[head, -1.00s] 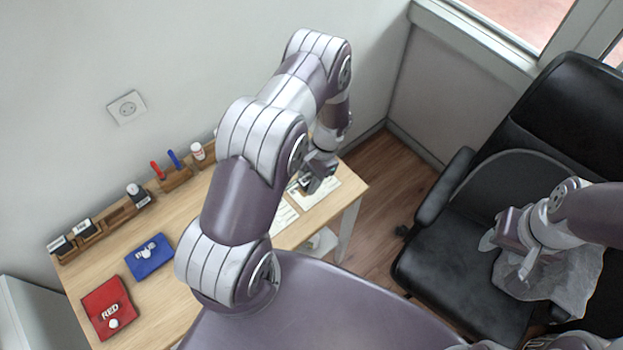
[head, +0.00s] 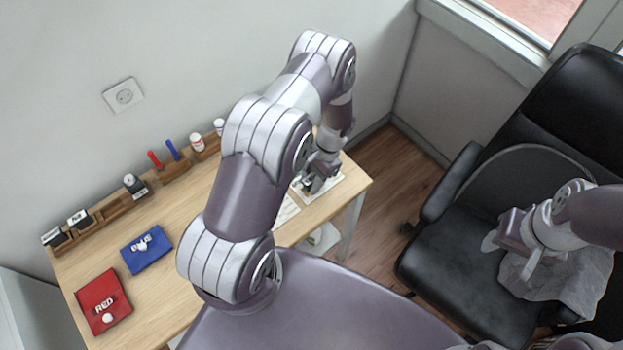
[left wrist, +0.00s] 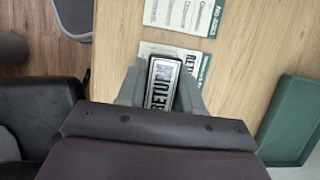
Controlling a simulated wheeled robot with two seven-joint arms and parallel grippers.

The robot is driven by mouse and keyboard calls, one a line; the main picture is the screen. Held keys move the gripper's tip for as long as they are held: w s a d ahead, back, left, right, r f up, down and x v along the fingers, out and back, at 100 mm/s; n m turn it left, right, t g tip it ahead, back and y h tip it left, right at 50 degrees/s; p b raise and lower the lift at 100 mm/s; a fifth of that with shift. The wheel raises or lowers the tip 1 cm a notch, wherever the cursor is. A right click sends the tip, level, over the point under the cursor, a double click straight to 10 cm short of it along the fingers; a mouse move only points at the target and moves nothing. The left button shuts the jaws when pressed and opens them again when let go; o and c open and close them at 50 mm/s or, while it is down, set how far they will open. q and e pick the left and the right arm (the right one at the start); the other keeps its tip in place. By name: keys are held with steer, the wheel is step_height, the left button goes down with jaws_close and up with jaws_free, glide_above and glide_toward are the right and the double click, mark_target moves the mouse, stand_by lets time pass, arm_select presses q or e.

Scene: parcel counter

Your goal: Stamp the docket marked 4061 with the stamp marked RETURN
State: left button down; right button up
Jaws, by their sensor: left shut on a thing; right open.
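My left gripper (head: 316,184) is shut on the stamp marked RETURN (left wrist: 163,84); its label faces the left wrist camera. The stamp is over a docket (left wrist: 150,48) near the table's right end; I cannot tell whether it touches the paper. Bold dark letters, seemingly the start of RETURN, show on that docket beside the stamp. Its number is mostly hidden by the gripper. A second docket (left wrist: 185,14) lies beside it, its number too small to read surely. My right gripper (head: 515,240) is open and empty above the black chair's seat.
A rack (head: 105,213) with other stamps stands along the wall. A blue pad (head: 146,250) and a red pad (head: 104,302) lie on the table (head: 190,225). A green item (left wrist: 292,120) shows in the left wrist view. The black chair (head: 450,275) stands right of the table.

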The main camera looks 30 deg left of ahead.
arm_select(q)
steer(key=shift+f+b, duration=0.3)
steer(key=shift+r, duration=0.1)
stand_by(0.4)
step_height(320, 180, up, 6)
steer(key=p, duration=0.4)
steer(key=shift+p, duration=0.35)
